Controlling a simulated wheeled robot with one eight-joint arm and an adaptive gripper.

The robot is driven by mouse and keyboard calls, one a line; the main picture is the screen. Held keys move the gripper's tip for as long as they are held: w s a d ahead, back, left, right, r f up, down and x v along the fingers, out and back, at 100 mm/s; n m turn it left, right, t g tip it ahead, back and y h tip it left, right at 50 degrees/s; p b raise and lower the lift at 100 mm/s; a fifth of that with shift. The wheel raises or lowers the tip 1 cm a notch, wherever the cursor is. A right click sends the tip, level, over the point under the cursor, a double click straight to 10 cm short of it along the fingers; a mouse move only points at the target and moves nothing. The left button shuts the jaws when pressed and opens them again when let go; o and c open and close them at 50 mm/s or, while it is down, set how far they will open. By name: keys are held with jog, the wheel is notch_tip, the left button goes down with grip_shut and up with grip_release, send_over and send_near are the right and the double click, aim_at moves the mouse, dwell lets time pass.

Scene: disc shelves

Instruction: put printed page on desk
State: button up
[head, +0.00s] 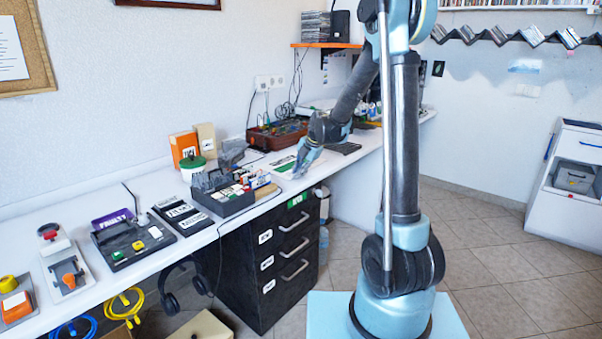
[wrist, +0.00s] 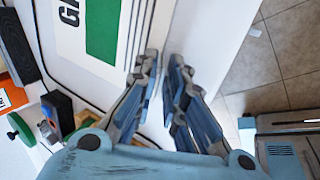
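A white printed page (wrist: 75,55) with a green block and large black letters, partly cut off, lies at the upper left of the wrist view. In the head view the page (head: 284,163) shows on the white desk (head: 90,197), just left of my gripper (head: 298,172). In the wrist view my gripper (wrist: 165,72) has its two fingers apart with a gap between them, over the strip beside the page's right edge. I see nothing held between the fingers. Whether the fingertips touch the desk cannot be told.
A dark organizer (head: 222,196) stands left of the gripper, with orange and tan boxes (head: 184,148) behind. A red-brown crate (head: 276,135) stands farther back. Black drawers (head: 275,255) are below the desk. Another sheet (head: 10,50) hangs on the corkboard. Open tiled floor (head: 490,240) lies right.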

jog(key=shift+r, duration=0.1)
jog(key=v, duration=1.2)
jog(key=s+d+m+h, duration=0.1)
jog(key=s+d+m, duration=0.5)
jog(key=s, duration=0.3)
jog(key=s+d+f+m+h, duration=0.1)
jog(key=s+d+f+m, duration=0.2)
jog(key=s+m, duration=0.4)
jog(key=s+d+f+m+h, duration=0.1)
jog(key=s+d+f+m, duration=0.3)
jog(key=s, duration=0.7)
jog(key=s+d+f+m+g+h, duration=0.1)
jog(key=s+d+f+m, duration=0.3)
jog(key=s+d+m, duration=0.3)
jog(key=s+m, duration=0.3)
jog(key=m, duration=0.1)
jog(key=shift+d, duration=0.2)
jog(key=shift+s, duration=0.15)
